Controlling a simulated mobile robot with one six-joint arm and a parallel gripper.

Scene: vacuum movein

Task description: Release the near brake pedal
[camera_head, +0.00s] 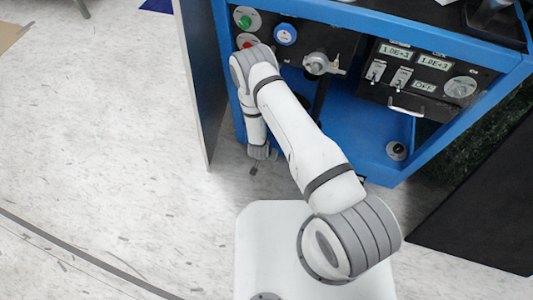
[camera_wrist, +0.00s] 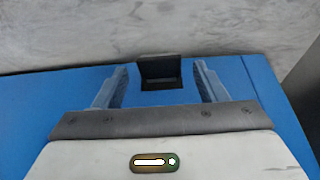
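The brake pedal (camera_wrist: 160,72) shows in the wrist view as a small black block with a flat lip at the edge of the blue cart frame (camera_wrist: 40,105). My gripper (camera_wrist: 162,66) is open, with one finger on each side of the pedal. A gap shows between the pedal and each finger; I cannot tell how far the pedal lies below the fingertips. In the head view my arm reaches down along the left front of the blue cart (camera_head: 375,145). The pedal and my fingers cannot be made out there.
The cart front carries a green button (camera_head: 243,18), a blue-rimmed gauge (camera_head: 285,34), a metal valve (camera_head: 317,64) and a switch panel (camera_head: 425,75). A grey panel (camera_head: 199,70) stands left of my arm, a black panel (camera_head: 490,200) at right. Floor at left is mostly open.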

